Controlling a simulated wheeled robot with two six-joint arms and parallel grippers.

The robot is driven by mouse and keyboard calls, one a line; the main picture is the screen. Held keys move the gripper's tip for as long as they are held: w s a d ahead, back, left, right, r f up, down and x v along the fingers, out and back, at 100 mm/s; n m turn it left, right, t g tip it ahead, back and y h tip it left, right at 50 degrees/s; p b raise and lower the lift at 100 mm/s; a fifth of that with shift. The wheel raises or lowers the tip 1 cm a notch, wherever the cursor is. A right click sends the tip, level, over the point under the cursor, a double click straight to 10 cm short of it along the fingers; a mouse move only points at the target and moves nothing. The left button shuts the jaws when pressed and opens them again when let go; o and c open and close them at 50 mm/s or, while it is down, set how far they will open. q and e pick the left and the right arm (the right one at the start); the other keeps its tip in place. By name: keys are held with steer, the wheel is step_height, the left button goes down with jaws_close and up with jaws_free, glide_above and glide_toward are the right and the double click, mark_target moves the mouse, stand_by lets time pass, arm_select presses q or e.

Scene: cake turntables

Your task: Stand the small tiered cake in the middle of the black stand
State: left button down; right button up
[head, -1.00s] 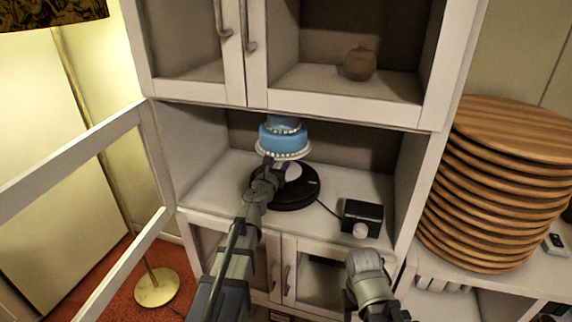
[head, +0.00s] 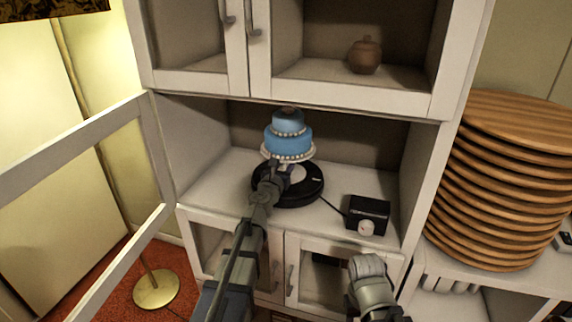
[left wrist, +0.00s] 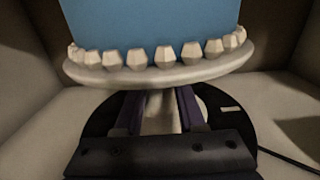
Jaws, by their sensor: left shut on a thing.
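The small tiered cake (head: 288,139) is blue with white beading and sits upright on a white board. It is over the black stand (head: 302,196), a round turntable in the middle cabinet bay. My left gripper (head: 280,170) is shut on the white stem-like part under the cake's board. In the left wrist view the cake (left wrist: 150,22) fills the top, with the fingers (left wrist: 157,108) on either side of that stem and the black stand (left wrist: 240,125) below. Whether the stem touches the stand is hidden. My right arm's end (head: 368,275) is low at right; its jaws cannot be made out.
A black box with a pale knob (head: 368,214) stands right of the stand, joined by a cable. The upper shelf (head: 345,97) overhangs the bay. An open glazed door (head: 80,130) is at left. A stack of wooden boards (head: 495,185) stands at right.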

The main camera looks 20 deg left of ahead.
arm_select(q)
steer(key=shift+f, duration=0.15)
steer(key=c, duration=0.5)
jaws_free()
